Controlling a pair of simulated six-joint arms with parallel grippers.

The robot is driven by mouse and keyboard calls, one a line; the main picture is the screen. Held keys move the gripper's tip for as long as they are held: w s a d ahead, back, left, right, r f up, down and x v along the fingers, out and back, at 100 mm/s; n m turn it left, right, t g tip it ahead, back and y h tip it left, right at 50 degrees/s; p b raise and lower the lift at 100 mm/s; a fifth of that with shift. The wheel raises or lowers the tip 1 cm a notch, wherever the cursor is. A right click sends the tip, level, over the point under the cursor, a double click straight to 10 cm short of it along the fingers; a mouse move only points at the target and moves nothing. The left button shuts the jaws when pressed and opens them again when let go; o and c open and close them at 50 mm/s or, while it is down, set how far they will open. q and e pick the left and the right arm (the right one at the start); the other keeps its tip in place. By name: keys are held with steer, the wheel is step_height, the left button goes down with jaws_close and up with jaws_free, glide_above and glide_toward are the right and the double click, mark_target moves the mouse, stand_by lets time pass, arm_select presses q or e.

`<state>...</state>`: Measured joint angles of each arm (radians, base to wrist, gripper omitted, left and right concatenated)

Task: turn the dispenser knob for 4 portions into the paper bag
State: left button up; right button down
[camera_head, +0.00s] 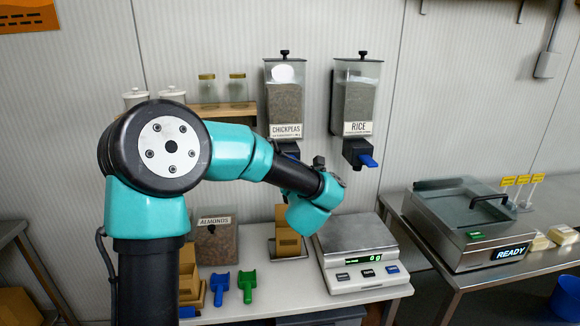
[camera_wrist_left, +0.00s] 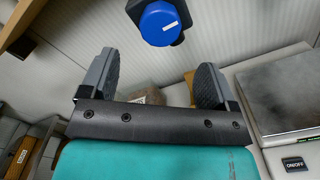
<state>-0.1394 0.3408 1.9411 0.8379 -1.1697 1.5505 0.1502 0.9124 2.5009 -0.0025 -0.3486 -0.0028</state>
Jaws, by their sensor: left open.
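The chickpeas dispenser (camera_head: 285,100) hangs on the wall in the head view; my left arm partly hides its outlet. The rice dispenser (camera_head: 354,100), with a blue knob (camera_head: 368,160), hangs to its right. In the left wrist view, a round blue knob (camera_wrist_left: 160,22) with a white mark lies beyond my left gripper (camera_wrist_left: 153,78). That gripper is open and empty, its fingers apart and not touching the knob. In the head view its fingers cannot be made out. A brown bag-like thing (camera_head: 288,243) stands on the counter, partly behind my arm. My right gripper is not in view.
A scale (camera_head: 355,262) reading about zero stands right of the bag-like thing. A blue scoop (camera_head: 219,288), a green scoop (camera_head: 247,286) and an almonds bin (camera_head: 217,242) are at left. A machine showing READY (camera_head: 470,225) stands on the right table.

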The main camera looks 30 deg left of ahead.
arm_select(q)
steer(key=x, duration=0.9)
steer(key=c, duration=0.9)
steer(key=shift+m, duration=0.5)
